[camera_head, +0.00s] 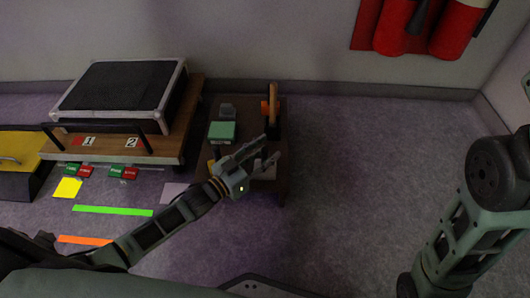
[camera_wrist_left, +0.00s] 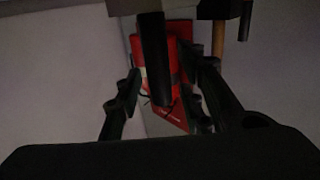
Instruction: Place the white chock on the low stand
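My left gripper (camera_head: 268,150) is over the right part of a small dark low table (camera_head: 272,192), its fingers spread apart. I cannot tell for certain which piece is the low stand. My right gripper is out of view.
A green-topped box (camera_head: 222,131) and an upright orange tool (camera_head: 271,104) stand on the dark table. A wooden bench (camera_head: 165,150) with a black-topped case (camera_head: 120,85) is to the left. Red cylinders (camera_head: 420,28) are on the back wall. The right floor is clear.

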